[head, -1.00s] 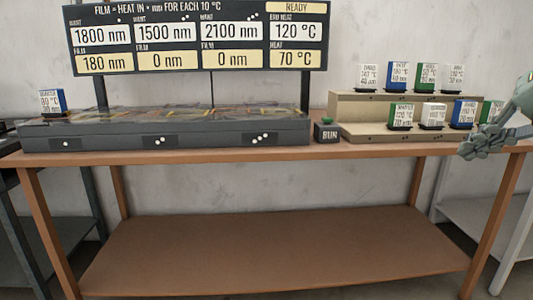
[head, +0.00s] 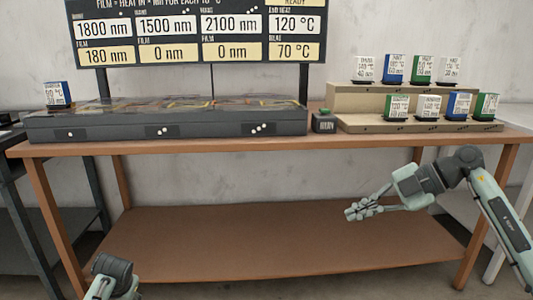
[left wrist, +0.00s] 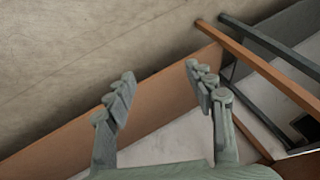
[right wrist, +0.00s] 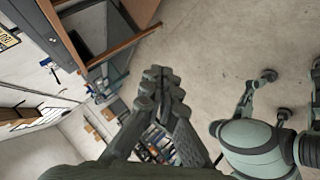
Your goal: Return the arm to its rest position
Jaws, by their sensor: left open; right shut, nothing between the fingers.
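My right gripper (head: 362,209) is shut and empty in the head view, in front of the table and below the tabletop, with its fingers pointing left. In the right wrist view its fingers (right wrist: 160,90) are together with nothing between them. My left arm shows only at the bottom left of the head view, its fingertips out of frame. In the left wrist view my left gripper (left wrist: 160,88) is open and empty, with its two fingers apart.
The wooden table (head: 330,141) holds a dark tray unit (head: 210,127), a RUN box (head: 324,124) and a stepped rack (head: 350,100) of labelled blocks. A lone blue block (head: 57,95) stands at the left. A display board (head: 200,35) rises behind. A lower shelf (head: 260,240) is bare.

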